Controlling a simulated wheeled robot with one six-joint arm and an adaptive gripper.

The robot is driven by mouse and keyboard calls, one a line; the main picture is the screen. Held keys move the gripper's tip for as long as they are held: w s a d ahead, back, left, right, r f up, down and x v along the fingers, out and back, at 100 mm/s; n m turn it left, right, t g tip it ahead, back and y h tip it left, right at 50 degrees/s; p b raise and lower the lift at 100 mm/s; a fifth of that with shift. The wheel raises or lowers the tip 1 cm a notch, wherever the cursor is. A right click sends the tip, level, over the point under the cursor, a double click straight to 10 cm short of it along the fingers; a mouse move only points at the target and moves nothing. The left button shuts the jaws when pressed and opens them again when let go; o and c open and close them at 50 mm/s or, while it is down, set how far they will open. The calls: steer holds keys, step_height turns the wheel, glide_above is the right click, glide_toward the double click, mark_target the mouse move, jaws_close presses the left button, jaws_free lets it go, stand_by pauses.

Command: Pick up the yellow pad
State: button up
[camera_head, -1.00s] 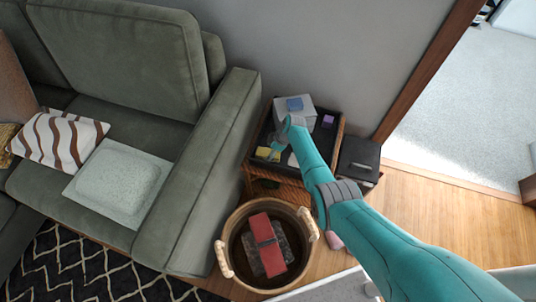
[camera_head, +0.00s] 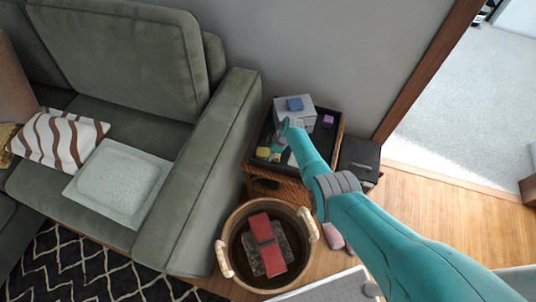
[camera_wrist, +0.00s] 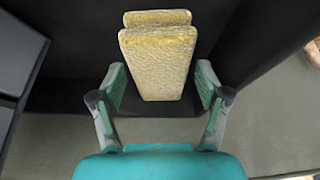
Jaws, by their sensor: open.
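The yellow pad (camera_head: 263,153) lies at the front left of a black tray (camera_head: 327,135) on a small side table. In the wrist view the yellow pad (camera_wrist: 158,65) is a pale, textured block, with a second yellow edge showing behind its top. My gripper (camera_wrist: 160,88) is open, with one finger on each side of the pad's lower part. Gaps show between the fingers and the pad, so it is not clamped. In the head view my gripper (camera_head: 272,147) is small and partly hidden by my own arm.
A grey box (camera_head: 296,116) with a blue block (camera_head: 294,104) on top stands at the tray's back. A purple block (camera_head: 328,119) sits to its right. A round basket (camera_head: 232,222) with red and dark items stands in front. The sofa arm (camera_head: 205,165) is to the left.

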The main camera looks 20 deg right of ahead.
steer(key=shift+c, duration=0.2)
steer(key=c, duration=0.8)
steer(key=shift+r, duration=0.15)
steer(key=shift+s+d+r, duration=0.1)
steer(key=shift+d+r, duration=0.1)
steer(key=shift+r, duration=1.1)
steer(key=v, duration=0.2)
steer(key=a+v, duration=0.1)
steer(key=v, duration=0.1)
steer(key=shift+d+r, duration=0.1)
steer(key=shift+r, duration=0.35)
steer(key=s+d, duration=0.3)
steer(key=d, duration=0.2)
steer(key=s+d, duration=0.4)
steer(key=d, duration=0.1)
steer(key=s+d, duration=0.4)
steer(key=d, duration=0.1)
steer(key=shift+d, duration=0.1)
steer(key=shift+w, duration=0.1)
